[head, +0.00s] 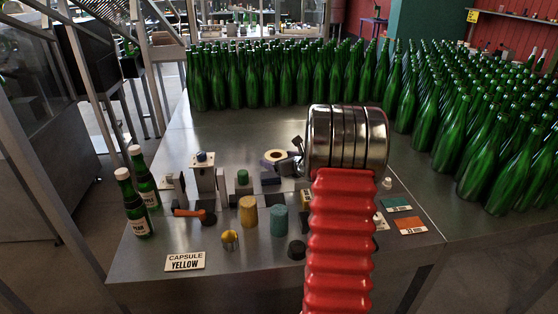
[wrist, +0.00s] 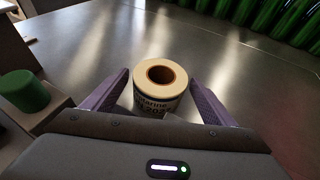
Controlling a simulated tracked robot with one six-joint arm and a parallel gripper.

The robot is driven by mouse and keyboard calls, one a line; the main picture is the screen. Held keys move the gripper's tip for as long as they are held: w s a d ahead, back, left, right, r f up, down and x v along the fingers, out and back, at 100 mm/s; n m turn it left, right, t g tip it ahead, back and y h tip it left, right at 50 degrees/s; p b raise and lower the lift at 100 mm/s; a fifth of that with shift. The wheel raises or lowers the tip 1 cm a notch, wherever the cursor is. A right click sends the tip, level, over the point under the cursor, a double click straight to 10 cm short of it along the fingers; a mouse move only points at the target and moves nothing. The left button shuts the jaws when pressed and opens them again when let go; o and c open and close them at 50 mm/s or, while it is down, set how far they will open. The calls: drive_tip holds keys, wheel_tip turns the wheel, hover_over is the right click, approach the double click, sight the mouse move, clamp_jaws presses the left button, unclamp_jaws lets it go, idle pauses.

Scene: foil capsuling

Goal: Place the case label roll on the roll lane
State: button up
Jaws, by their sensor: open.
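The case label roll (wrist: 160,85) is a cream roll with a brown core and dark print on its side. It stands upright on the steel table, between the two purple fingers of my gripper (wrist: 158,98), which is open. I cannot tell whether either finger touches it. In the head view the roll (head: 274,157) sits near mid-table, just left of my gripper (head: 290,162), which is partly hidden by my arm. I cannot make out a marked roll lane in either view.
A green cylinder (wrist: 22,92) stands left of my gripper. Yellow (head: 248,211) and teal (head: 279,220) cylinders, an orange-handled tool (head: 195,213) and a capsule sign (head: 185,261) are nearer the front. Many green bottles (head: 290,75) line the back and right. Open steel lies behind the roll.

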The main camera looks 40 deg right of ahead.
drive_tip(key=v, duration=1.2)
idle(0.6)
drive_tip(key=w+a+r+n+g+y, duration=0.1)
drive_tip(key=a+r+n+y, duration=0.2)
drive_tip(key=a+n, duration=0.65)
drive_tip(key=w+a+r+n+g+y, duration=0.1)
drive_tip(key=a+r+n+y, duration=0.25)
drive_tip(key=a, duration=1.15)
drive_tip(key=s+a+n+g, duration=0.2)
drive_tip(key=s+a+n, duration=0.1)
drive_tip(key=a+n, duration=0.3)
drive_tip(key=s+a+n+g, duration=0.1)
drive_tip(key=s+a+n, duration=0.25)
drive_tip(key=a, duration=0.45)
drive_tip(key=s+a+n+g+h, duration=0.1)
drive_tip(key=s+a+n+h, duration=0.1)
drive_tip(key=s+n, duration=0.6)
drive_tip(key=s+a+n+g+h, duration=0.1)
drive_tip(key=s+a+n, duration=0.2)
drive_tip(key=s+n, duration=0.5)
drive_tip(key=shift+s+g+h, duration=0.2)
drive_tip(key=shift+g+h, duration=0.1)
drive_tip(key=shift+h, duration=0.05)
